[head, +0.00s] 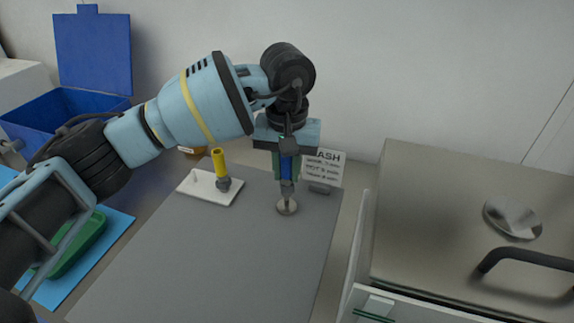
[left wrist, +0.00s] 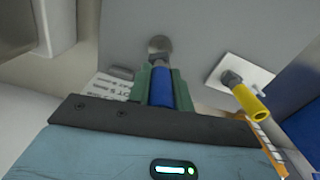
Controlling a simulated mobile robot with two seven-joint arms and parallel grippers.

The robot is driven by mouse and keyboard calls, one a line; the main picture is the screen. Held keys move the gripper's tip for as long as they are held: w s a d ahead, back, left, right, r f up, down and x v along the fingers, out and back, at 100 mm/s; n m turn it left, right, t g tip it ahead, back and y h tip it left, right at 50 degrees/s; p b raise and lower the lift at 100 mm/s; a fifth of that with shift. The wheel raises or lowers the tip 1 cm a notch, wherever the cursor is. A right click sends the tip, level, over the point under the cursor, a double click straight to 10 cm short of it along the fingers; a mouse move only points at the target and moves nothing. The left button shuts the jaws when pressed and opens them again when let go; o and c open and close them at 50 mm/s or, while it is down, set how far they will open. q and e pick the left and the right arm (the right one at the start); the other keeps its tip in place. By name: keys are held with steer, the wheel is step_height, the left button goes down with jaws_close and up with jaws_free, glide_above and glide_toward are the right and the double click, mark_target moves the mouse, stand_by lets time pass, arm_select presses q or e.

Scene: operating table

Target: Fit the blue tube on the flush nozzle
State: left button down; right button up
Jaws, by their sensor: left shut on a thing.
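My left gripper (head: 286,170) points down over the grey mat, its green fingers shut on the blue tube (head: 287,166). The tube is upright in the head view, directly above a grey nozzle (head: 287,189) on a round metal base (head: 287,207). In the left wrist view the blue tube (left wrist: 162,90) lies between the green fingers, in line with the grey nozzle (left wrist: 160,62). The tube's lower end appears to meet the nozzle; I cannot tell whether it is around it or only touching. My right gripper is in neither view.
A yellow tube (head: 219,162) stands on a grey fitting on a white plate (head: 200,190), left of the nozzle. A printed sign (head: 322,165) stands behind. A metal cabinet (head: 450,220) is at right, a blue bin (head: 50,125) and green tray (head: 80,245) at left. The front mat is clear.

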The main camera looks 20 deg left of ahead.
mark_target(287, 181)
arm_select(q)
steer(key=shift+f, duration=0.6)
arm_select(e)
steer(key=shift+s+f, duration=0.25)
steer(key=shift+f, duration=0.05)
arm_select(q)
steer(key=shift+f+b, duration=0.3)
steer(key=shift+f, duration=0.05)
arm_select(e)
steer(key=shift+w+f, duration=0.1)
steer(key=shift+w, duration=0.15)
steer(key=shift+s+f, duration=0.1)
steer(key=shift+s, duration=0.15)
arm_select(q)
steer(key=shift+f, duration=0.35)
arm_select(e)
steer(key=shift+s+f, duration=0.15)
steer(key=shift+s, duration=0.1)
arm_select(q)
steer(key=shift+f+b, duration=0.4)
steer(key=shift+f, duration=0.05)
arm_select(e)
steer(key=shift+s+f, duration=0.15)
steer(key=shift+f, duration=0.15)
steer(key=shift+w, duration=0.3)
arm_select(q)
steer(key=c, duration=1.2)
jaws_free()
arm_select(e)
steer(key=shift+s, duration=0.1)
